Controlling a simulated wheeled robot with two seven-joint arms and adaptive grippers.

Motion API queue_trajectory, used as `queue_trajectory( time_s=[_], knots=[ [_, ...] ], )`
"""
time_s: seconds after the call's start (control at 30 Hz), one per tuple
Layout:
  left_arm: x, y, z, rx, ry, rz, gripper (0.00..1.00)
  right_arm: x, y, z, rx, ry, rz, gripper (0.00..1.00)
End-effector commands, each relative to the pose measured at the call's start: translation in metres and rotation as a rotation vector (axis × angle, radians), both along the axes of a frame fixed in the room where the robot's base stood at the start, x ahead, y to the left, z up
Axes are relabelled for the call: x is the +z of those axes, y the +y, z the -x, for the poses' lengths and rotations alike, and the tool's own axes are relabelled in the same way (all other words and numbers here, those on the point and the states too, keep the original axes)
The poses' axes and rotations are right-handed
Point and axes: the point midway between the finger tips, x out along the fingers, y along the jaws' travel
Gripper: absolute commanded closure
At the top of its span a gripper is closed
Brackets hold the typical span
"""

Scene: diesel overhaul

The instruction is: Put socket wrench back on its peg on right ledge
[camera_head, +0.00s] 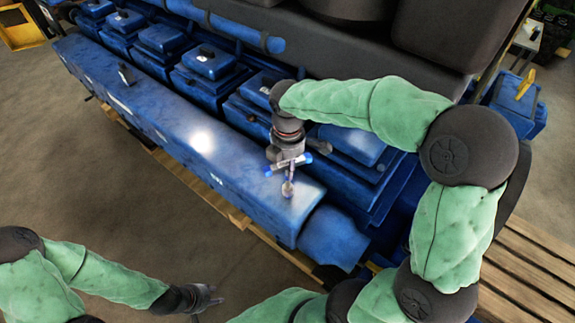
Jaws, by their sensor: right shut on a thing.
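The socket wrench (288,188) has blue parts and a shiny metal end that points down. My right gripper (287,162) is shut on it, above the near right end of the long blue ledge (200,140) along the engine's side. I cannot tell whether the wrench touches the ledge. No peg can be made out there; the gripper and wrench cover part of that surface. My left gripper (207,297) is low over the floor at the bottom, apart from the engine. Its fingers are too small and dark to tell whether they are open.
The blue engine (205,65) with a row of box-like covers fills the upper middle. Large dark parts (350,35) rise behind it. A wooden pallet (525,260) lies at right. A blue box (520,110) with a yellow item stands at upper right.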

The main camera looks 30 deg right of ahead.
Motion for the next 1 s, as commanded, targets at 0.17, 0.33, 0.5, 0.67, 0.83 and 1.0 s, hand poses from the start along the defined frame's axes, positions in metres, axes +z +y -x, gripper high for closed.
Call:
queue_trajectory(
  time_s=[0.17, 0.33, 0.5, 0.67, 0.83, 1.0],
  knots=[
    [-0.005, 0.0, 0.0, 0.0, 0.0, 0.0, 0.6, -0.006, 0.0, 0.0, 0.0, 0.0, 0.0, 1.0],
    [-0.008, 0.0, 0.0, 0.0, 0.0, 0.0, 0.6, -0.012, 0.0, 0.0, 0.0, 0.0, 0.0, 1.0],
    [-0.012, 0.0, 0.0, 0.0, 0.0, 0.0, 0.6, -0.018, 0.0, 0.0, 0.0, 0.0, 0.0, 1.0],
    [-0.013, 0.0, 0.0, 0.0, 0.0, 0.0, 0.6, -0.02, 0.0, 0.0, 0.0, 0.0, 0.0, 0.61],
    [-0.013, 0.0, 0.0, 0.0, 0.0, 0.0, 0.6, -0.02, 0.0, 0.0, 0.0, 0.0, 0.0, 0.45],
    [-0.013, 0.0, 0.0, 0.0, 0.0, 0.0, 0.6, -0.021, 0.0, 0.0, 0.0, 0.002, 0.0, 0.36]
  ],
)
